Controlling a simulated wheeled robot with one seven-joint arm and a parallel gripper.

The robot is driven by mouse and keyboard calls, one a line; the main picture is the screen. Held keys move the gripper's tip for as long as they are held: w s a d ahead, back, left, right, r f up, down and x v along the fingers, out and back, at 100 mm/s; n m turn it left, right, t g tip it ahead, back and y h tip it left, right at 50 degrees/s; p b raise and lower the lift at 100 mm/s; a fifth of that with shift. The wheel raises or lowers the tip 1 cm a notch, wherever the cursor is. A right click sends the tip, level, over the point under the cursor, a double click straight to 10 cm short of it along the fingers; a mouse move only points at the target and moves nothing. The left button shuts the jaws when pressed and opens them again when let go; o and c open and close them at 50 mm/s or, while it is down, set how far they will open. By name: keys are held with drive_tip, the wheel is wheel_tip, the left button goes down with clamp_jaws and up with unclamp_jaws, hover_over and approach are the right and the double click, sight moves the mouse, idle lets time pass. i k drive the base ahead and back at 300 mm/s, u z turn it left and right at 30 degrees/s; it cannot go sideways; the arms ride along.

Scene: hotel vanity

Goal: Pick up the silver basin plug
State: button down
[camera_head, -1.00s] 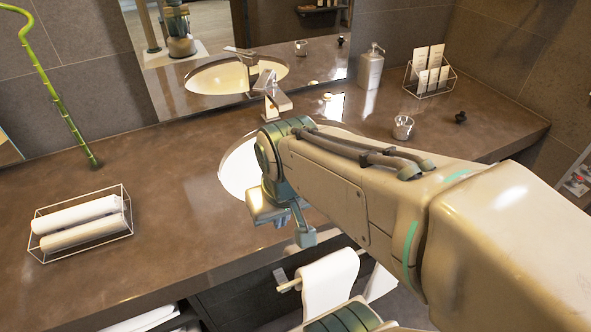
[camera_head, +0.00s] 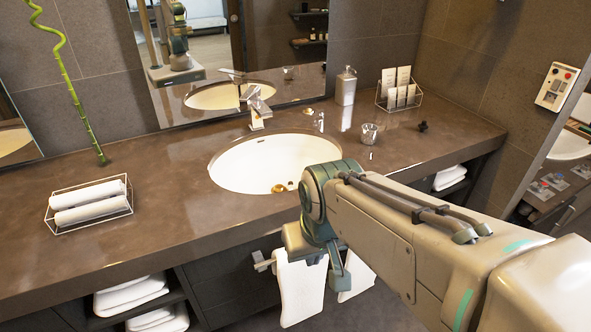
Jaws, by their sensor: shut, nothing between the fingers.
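A small upright silver piece (camera_head: 320,122), perhaps the silver basin plug, stands on the counter behind the right side of the white basin (camera_head: 240,167). It is too small to identify for sure. A gold-coloured round piece (camera_head: 279,188) shows in the basin near its front, and a small gold disc (camera_head: 308,111) lies behind the basin. My gripper (camera_head: 338,272) hangs in front of the counter edge, low and right of the basin, well apart from these pieces. It is shut and empty. My arm covers the basin's front right rim.
A chrome faucet (camera_head: 257,107) stands behind the basin. A clear glass (camera_head: 369,133), a small black object (camera_head: 423,126), a soap dispenser (camera_head: 346,87) and a card rack (camera_head: 399,91) stand right. A wire towel tray (camera_head: 90,205) sits left. Towels (camera_head: 300,288) hang below the counter.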

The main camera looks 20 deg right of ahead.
sight(290, 187)
drive_tip(key=z, duration=0.25)
drive_tip(key=i, duration=1)
drive_tip(key=u, duration=0.7)
drive_tip(key=k, duration=1.3)
drive_tip(key=z, duration=0.7)
drive_tip(key=i, duration=1)
